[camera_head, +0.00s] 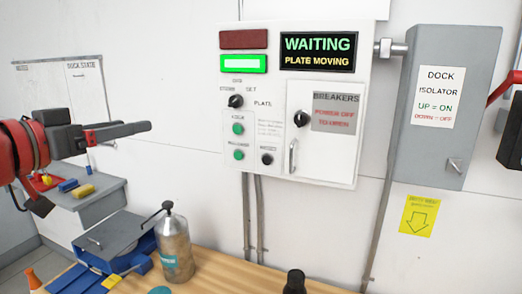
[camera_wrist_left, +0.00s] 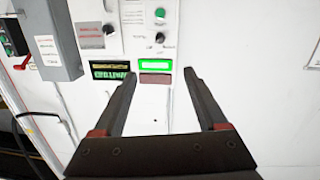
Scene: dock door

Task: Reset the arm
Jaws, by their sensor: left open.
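My left gripper (camera_head: 146,127) is at the left of the head view, its dark fingers pointing right toward the white control panel (camera_head: 230,165), apart from it. In the left wrist view my left gripper (camera_wrist_left: 159,73) is open, with nothing between its fingers. That view shows the panel upside down, with the lit green lamp (camera_wrist_left: 156,65) beyond the fingertips. In the head view the panel's display (camera_head: 318,50) reads WAITING, PLATE MOVING, and the green lamp (camera_head: 243,64) is lit below an unlit red one (camera_head: 243,39). My right gripper is not in view.
The grey dock isolator box (camera_head: 436,150) hangs right of the panel, with a red bar (camera_head: 505,86) at its right. A wooden bench (camera_head: 225,280) below holds a bottle (camera_head: 174,245) and a blue vise (camera_head: 140,270). A grey shelf (camera_head: 95,200) holds small coloured pieces.

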